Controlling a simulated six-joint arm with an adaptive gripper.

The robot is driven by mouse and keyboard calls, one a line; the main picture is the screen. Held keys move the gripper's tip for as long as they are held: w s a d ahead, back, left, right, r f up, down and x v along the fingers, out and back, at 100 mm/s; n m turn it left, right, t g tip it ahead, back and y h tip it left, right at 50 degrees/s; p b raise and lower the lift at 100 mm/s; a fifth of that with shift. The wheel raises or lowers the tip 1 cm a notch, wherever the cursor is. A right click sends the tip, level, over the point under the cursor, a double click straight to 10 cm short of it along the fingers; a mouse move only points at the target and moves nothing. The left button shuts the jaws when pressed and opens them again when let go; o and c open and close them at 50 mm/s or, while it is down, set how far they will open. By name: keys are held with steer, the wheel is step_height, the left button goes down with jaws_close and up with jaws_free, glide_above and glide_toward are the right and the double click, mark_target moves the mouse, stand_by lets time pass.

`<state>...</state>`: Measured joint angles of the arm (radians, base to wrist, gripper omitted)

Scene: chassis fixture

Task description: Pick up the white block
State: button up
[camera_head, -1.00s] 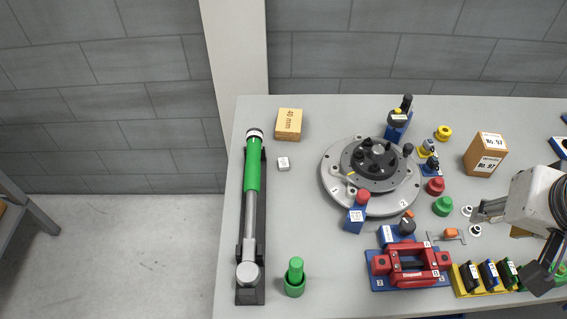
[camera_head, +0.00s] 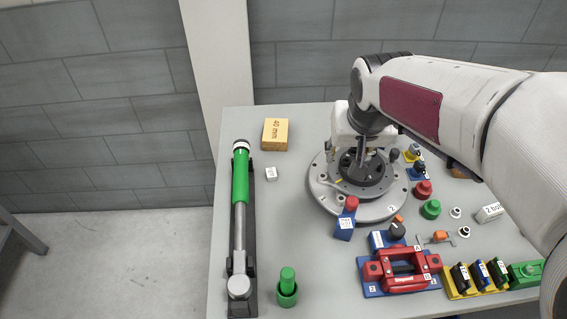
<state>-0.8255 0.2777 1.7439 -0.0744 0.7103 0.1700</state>
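A small white block (camera_head: 271,174) with dark marking on it sits on the grey table, right of the green cylinder tool and below the wooden 40 mm block. Nothing touches it. My gripper (camera_head: 355,176) points down over the round grey chassis fixture (camera_head: 325,196), to the right of the white block and apart from it. The fingers are small and dark against the fixture, so I cannot tell whether they are open or shut. A second, larger white block (camera_head: 489,212) with lettering lies at the right, partly behind my arm.
The green-and-grey cylinder tool (camera_head: 240,190) lies along the left table edge. The wooden 40 mm block (camera_head: 275,134) is behind the white block. A blue block with a red knob (camera_head: 345,222) and a red clamp (camera_head: 403,270) stand in front of the fixture.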

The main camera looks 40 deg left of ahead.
mark_target(272, 173)
steer(key=s+a+f+n, duration=0.1)
steer(key=s+a+f, duration=0.2)
steer(key=a, duration=0.4)
steer(key=s+a+f+n, duration=0.1)
steer(key=s+a+f, duration=0.2)
steer(key=a+f, duration=0.2)
steer(key=a, duration=0.3)
steer(key=shift+a+f+g, duration=0.15)
steer(key=shift+g, duration=0.25)
steer(key=shift+w+a+f+y, duration=0.15)
steer(key=shift+a+f, duration=0.05)
steer(key=shift+f, duration=0.4)
steer(key=shift+w+a+f+y, duration=0.1)
steer(key=shift+a+f+y, duration=0.05)
steer(key=shift+f, duration=0.4)
steer(key=shift+f, duration=0.15)
steer(key=shift+x, duration=2.45)
steer(key=shift+w, duration=0.1)
steer(key=shift+c, duration=0.5)
steer(key=c, duration=0.9)
